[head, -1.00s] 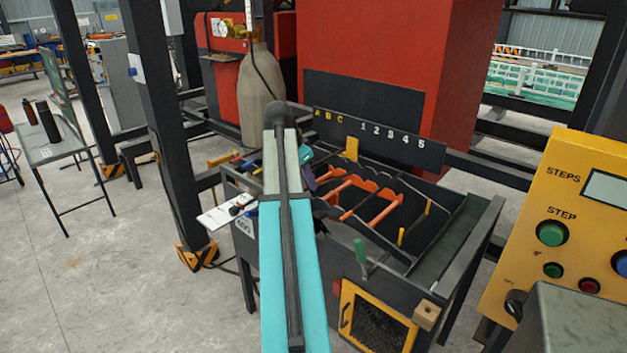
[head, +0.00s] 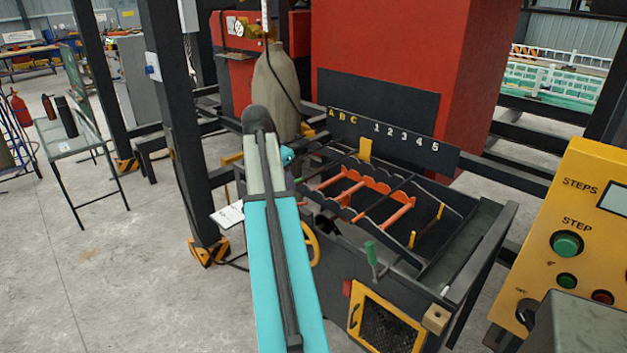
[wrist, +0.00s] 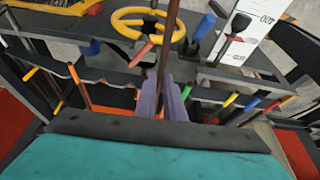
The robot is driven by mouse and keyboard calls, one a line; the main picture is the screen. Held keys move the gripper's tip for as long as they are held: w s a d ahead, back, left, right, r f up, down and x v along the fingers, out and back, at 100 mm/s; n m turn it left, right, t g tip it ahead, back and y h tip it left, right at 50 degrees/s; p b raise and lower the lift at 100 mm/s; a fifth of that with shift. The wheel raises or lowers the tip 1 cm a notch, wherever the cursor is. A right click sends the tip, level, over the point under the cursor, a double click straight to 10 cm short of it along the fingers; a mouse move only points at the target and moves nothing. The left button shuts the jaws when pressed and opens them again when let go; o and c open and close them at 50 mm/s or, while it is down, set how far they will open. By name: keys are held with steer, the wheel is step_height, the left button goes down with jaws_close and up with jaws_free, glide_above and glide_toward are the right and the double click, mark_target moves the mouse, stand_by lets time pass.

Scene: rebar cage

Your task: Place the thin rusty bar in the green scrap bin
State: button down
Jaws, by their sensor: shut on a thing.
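In the wrist view, the purple fingers of my gripper (wrist: 172,100) are shut on a thin rusty bar (wrist: 170,38). The bar runs from between the fingers up to the top edge of the picture, so its far end is out of view. It passes in front of a yellow handwheel. In the head view, my arm hides most of the gripper, and I cannot make out the bar there. I cannot see the green scrap bin in either view.
A dark rack with orange bars (head: 365,190) stands right of my arm. Its yellow handwheel (wrist: 140,22) and coloured handles are close to the gripper. A yellow control panel (head: 575,230) is at right, a dark post (head: 180,130) at left. Open floor (head: 110,270) lies at left.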

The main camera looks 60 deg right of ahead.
steer(key=w+a+r+n+t+p, duration=0.15)
steer(key=w+a+n, duration=0.35)
steer(key=w+a, duration=0.6)
steer(key=w+a+r+n+t+p, duration=0.15)
steer(key=w+a+n, duration=0.5)
steer(key=a, duration=0.85)
steer(key=w+a+r+n+t+y+p, duration=0.1)
steer(key=w+a+n, duration=0.1)
steer(key=a, duration=0.8)
steer(key=w+a+r+n+y+p, duration=0.1)
steer(key=a+n, duration=0.3)
steer(key=a, duration=0.6)
steer(key=w+a+n+t+y+p, duration=0.1)
steer(key=w+a+n+y, duration=0.1)
steer(key=a, duration=0.8)
steer(key=shift+w+a+r+n+t+p, duration=0.35)
steer(key=shift+w+r+n, duration=0.1)
steer(key=shift+w, duration=0.2)
steer(key=shift+d, duration=0.15)
